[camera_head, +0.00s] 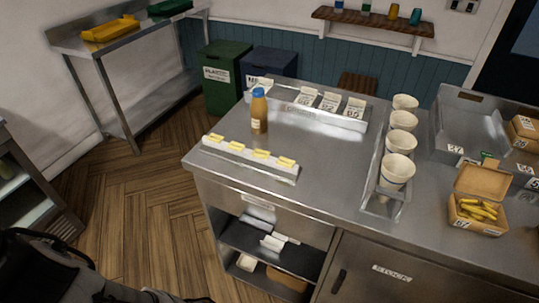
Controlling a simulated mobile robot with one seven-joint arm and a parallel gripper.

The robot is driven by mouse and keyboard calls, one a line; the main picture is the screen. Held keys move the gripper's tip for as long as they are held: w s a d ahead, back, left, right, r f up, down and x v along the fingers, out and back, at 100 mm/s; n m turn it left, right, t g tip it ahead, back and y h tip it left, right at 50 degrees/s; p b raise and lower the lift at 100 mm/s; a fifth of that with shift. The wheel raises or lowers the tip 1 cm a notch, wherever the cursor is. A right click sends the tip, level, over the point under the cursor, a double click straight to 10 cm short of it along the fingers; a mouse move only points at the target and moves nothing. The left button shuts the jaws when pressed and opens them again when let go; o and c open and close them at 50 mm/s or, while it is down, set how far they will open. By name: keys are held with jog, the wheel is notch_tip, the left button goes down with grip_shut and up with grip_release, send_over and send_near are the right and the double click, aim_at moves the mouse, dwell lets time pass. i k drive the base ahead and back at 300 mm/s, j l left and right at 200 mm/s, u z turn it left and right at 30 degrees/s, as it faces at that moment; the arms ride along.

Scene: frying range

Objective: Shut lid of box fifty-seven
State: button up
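An open cardboard box (465,215) holding yellow fries stands at the right of the steel counter. Its lid (482,181) is raised and tilted back behind the fries. The number on its front is small and hard to read, and may be 57. My gripper cannot be made out; only dark parts of my own body show at the lower left, well away from the box.
Paper cups (397,170) stand in a steel rack left of the box. Behind the box is a steel tray unit (462,123) with closed boxes (524,128). A sauce bottle (259,112) and a ticket rail (250,160) are at the counter's left. Clear counter lies between.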

aim_at(485, 181)
jog(key=z, duration=1.65)
